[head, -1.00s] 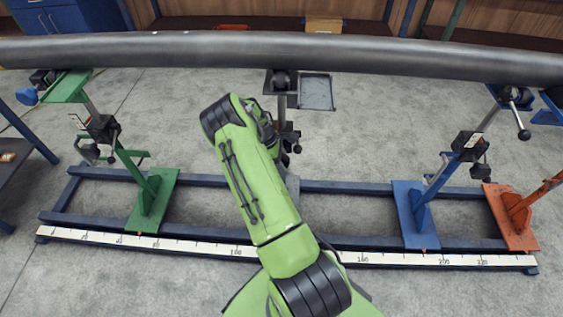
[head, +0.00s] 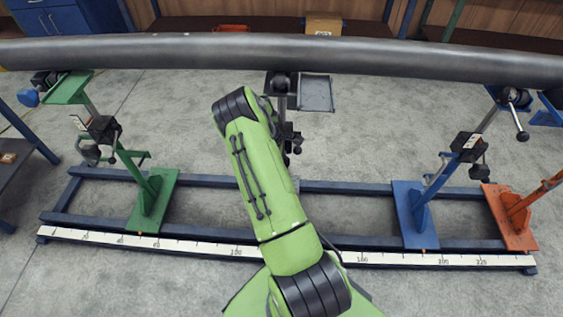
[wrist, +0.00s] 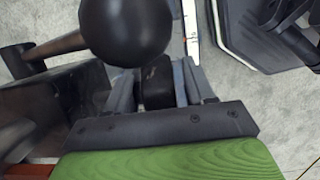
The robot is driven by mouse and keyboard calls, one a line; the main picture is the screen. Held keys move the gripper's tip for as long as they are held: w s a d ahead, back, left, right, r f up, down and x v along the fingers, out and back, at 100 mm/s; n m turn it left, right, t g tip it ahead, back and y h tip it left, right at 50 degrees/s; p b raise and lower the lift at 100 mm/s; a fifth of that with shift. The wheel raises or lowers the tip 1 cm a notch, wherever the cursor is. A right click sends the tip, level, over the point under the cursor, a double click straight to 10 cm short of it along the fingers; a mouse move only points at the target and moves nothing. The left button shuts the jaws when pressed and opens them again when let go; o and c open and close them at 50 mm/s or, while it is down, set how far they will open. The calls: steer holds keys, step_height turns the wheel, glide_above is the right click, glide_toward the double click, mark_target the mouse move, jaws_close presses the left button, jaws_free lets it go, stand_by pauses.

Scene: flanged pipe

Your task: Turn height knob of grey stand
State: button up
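The grey stand (head: 282,103) stands in the middle of the head view, under the long pipe (head: 400,57). Its dark clamp parts (head: 296,140) show just right of my arm, and its lower part is mostly hidden by the arm. My gripper is hidden in the head view. In the wrist view my gripper (wrist: 158,75) has its two grey fingers apart, with a black knob-like part (wrist: 156,88) between them. I cannot tell whether both fingers press on it. A black ball handle (wrist: 125,28) is close to the camera and covers part of the left finger's tip area.
A green stand (head: 152,200) is at the left. A blue stand (head: 416,215) and an orange stand (head: 510,215) are at the right. A ruler (head: 410,259) runs along the front rail. A small grey tray (head: 316,93) is right of the grey stand's top.

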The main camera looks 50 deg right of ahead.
steer(key=p+v, duration=0.5)
steer(key=v, duration=1)
steer(key=shift+r, duration=0.35)
steer(key=shift+a, duration=0.15)
